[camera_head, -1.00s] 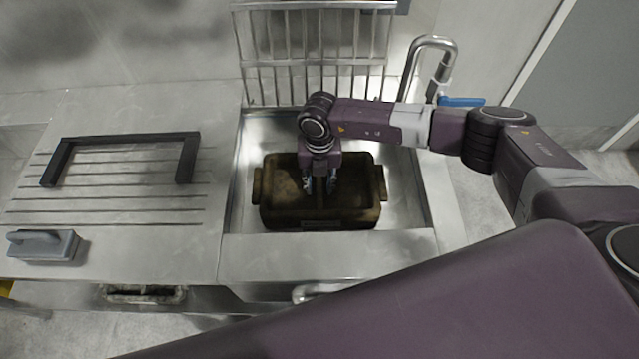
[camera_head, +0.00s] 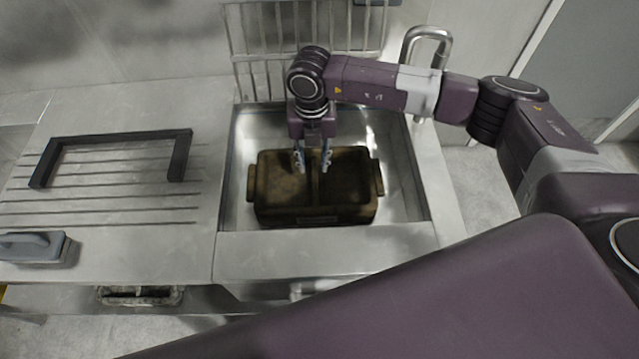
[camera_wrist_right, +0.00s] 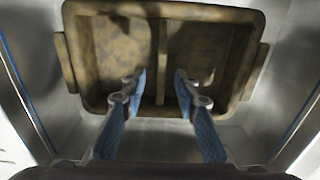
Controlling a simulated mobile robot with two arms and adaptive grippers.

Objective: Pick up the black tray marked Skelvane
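A dark, brown-stained tray (camera_head: 345,211) lies in the sink, with a divider down its middle and a handle at each short end. It also fills the upper part of the right wrist view (camera_wrist_right: 95,103). A small plate shows on its front wall, but I cannot read any name. My right gripper (camera_head: 313,164) points down over the middle of the tray. In the wrist view its two blue-padded fingers (camera_wrist_right: 160,76) are apart, one on each side of the divider in the picture, with a clear gap and nothing held. My left gripper is not in view.
The steel sink (camera_head: 400,190) surrounds the tray, with a wire rack (camera_head: 265,70) behind and a tap (camera_head: 428,40) at back right. A black U-shaped frame (camera_head: 120,138) and a grey brush-like block (camera_head: 35,246) lie on the grooved drainboard (camera_head: 110,190) at left.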

